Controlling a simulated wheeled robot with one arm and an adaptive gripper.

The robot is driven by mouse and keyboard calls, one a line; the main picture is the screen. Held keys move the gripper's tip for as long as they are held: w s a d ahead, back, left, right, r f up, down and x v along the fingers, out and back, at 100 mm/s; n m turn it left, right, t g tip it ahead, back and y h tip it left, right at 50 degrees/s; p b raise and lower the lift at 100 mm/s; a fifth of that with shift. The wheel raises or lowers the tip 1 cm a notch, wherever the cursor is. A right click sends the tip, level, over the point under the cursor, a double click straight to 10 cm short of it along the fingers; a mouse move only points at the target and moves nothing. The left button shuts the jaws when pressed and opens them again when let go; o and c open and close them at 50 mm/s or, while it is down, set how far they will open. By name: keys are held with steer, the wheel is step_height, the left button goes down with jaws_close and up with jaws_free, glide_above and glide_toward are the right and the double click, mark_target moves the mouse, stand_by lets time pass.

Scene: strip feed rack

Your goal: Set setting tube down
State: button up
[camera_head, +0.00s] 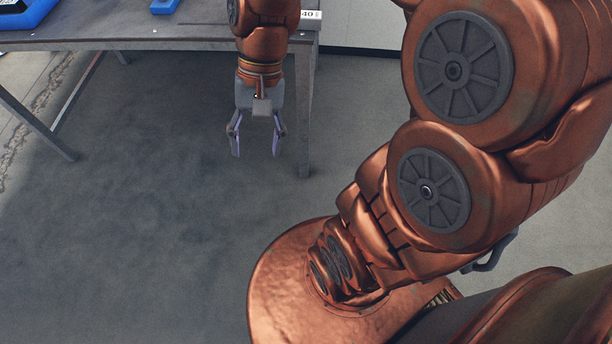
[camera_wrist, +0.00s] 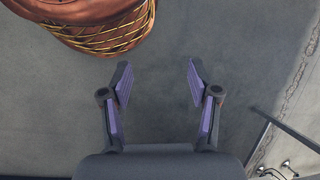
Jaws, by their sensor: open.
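My gripper (camera_head: 256,145) points down in front of the table, over the bare floor. Its two purple-padded fingers are apart with nothing between them. No setting tube can be made out in either view.
A grey metal table (camera_head: 130,38) stands at the top of the head view, with blue objects (camera_head: 165,6) and a blue tray (camera_head: 28,14) on it. A white label reading 40 (camera_head: 311,15) is on its right edge. The floor (camera_head: 150,200) before the table is clear.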

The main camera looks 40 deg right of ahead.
steer(key=s+d+f+n+h, duration=0.3)
steer(key=s+n+h, duration=0.1)
steer(key=s, duration=0.6)
steer(key=shift+d+n, duration=0.15)
steer(key=shift+n, duration=0.55)
steer(key=shift+w, duration=0.1)
